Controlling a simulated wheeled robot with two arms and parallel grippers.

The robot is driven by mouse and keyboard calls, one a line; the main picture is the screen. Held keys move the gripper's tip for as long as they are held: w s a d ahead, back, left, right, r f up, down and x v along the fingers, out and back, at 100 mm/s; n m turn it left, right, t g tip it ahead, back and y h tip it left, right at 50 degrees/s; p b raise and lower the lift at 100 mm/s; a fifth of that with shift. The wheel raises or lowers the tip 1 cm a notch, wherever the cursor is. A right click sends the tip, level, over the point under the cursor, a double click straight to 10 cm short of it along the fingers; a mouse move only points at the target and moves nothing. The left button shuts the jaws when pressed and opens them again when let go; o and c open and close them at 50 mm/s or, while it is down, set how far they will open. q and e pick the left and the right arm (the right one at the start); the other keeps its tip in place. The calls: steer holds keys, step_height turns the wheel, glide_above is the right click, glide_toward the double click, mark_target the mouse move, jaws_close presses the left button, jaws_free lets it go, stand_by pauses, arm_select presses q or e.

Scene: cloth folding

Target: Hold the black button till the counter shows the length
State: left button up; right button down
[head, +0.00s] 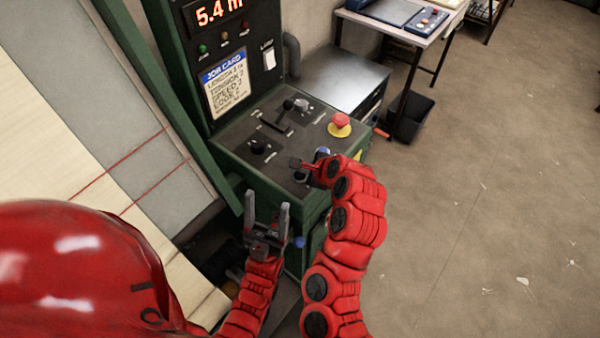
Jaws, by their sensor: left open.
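The counter (214,12) at the top of the green machine shows "5.4 m" in orange, cut off by the picture's top edge. Below it hangs the job card (226,84); its length line is too blurred to read. The console panel (228,142) carries a black round control (259,147) at the left; I cannot tell whether it is a button or a knob. My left gripper (268,209) is open and empty in front of the console's front edge. My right gripper (297,163) is over the panel's front right part, its fingers partly hidden, and it covers what is beneath.
A red mushroom button (341,121) on a yellow base sits at the panel's right corner. A lever (277,121) stands mid-panel. Pale cloth (60,110) with red lines lies at the left. A side table (428,38) and a dark bin (410,120) stand behind. The floor at right is clear.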

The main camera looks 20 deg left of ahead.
steer(key=shift+f, duration=0.25)
steer(key=shift+f, duration=0.45)
stand_by(0.6)
stand_by(6.3)
steer(key=shift+r+p, duration=0.6)
steer(key=shift+r, duration=0.3)
